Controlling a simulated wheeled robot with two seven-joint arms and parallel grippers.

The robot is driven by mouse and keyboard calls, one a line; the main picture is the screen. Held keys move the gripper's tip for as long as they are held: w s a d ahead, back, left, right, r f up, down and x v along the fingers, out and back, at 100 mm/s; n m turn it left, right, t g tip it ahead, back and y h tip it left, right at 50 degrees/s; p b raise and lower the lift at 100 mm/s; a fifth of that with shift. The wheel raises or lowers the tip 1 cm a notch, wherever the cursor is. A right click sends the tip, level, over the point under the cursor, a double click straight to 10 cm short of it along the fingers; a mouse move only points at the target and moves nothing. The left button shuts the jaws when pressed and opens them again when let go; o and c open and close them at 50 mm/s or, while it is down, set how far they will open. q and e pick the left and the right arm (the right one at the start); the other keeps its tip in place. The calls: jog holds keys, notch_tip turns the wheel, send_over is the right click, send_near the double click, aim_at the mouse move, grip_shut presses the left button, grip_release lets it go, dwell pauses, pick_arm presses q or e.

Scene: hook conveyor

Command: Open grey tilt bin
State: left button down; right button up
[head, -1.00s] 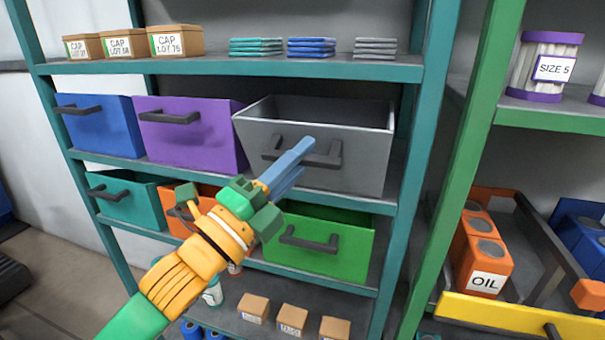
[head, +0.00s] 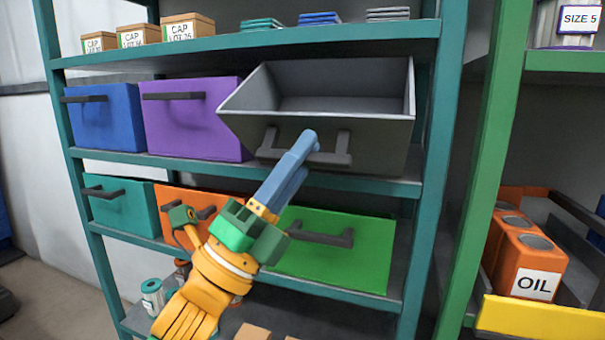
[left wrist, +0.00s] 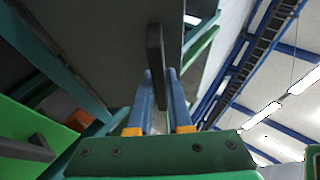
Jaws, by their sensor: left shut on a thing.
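The grey tilt bin (head: 375,138) sits at the right of the upper bin row, tilted forward with its open top facing me. Its inside shows and looks empty. Its dark handle (head: 335,158) is on the front face. My left gripper (head: 305,145) is shut on that handle, with its blue fingers over the bar. In the left wrist view the two fingers (left wrist: 162,95) sit on either side of the dark handle bar (left wrist: 155,65). My right gripper is not in view.
A purple bin (head: 190,125) and a blue bin (head: 105,120) stand left of it. Teal (head: 122,208), orange and green bins (head: 335,255) are below. Cap boxes (head: 188,27) and stacked flat items stand on the shelf above. A green post (head: 490,170) stands to the right.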

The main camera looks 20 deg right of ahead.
pick_arm(q)
jog(key=shift+s+a+f+m+g+h+b, duration=0.1)
jog(key=shift+f+m+g+h+b, duration=0.4)
jog(key=shift+b, duration=0.3)
jog(key=c, duration=0.8)
grip_release()
jog(key=shift+c, duration=0.2)
